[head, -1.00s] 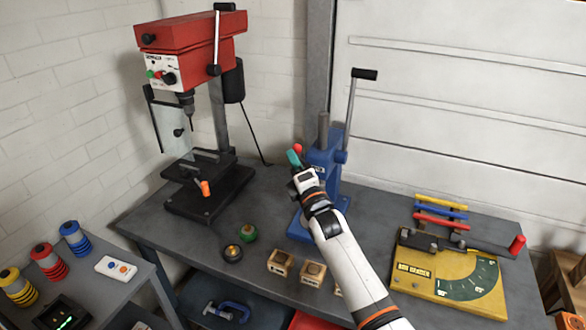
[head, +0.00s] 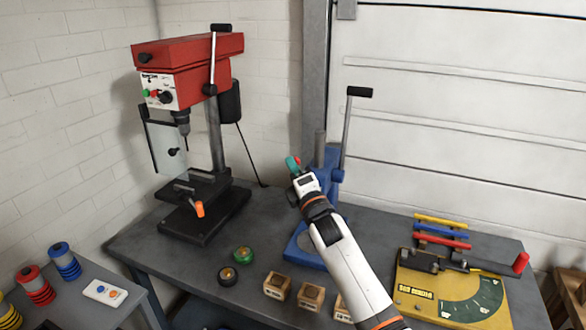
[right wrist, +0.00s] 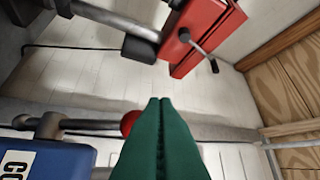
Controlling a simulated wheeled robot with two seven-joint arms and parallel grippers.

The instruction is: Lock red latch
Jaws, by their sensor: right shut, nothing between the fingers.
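A red ball knob (right wrist: 129,122) shows in the right wrist view at the end of a metal rod beside the blue press (right wrist: 45,160). It is partly hidden behind my right gripper (right wrist: 160,100), whose two green fingers are shut together and empty. I cannot tell whether the fingers touch the knob. How the latch is set cannot be told. My left gripper is not in view.
The red drill press (head: 190,65) stands at the back left of the grey bench. The press lever (head: 348,130) rises behind my right arm. Small wooden blocks (head: 277,287) and round parts (head: 228,276) lie in front. A yellow bender (head: 455,295) is at the right.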

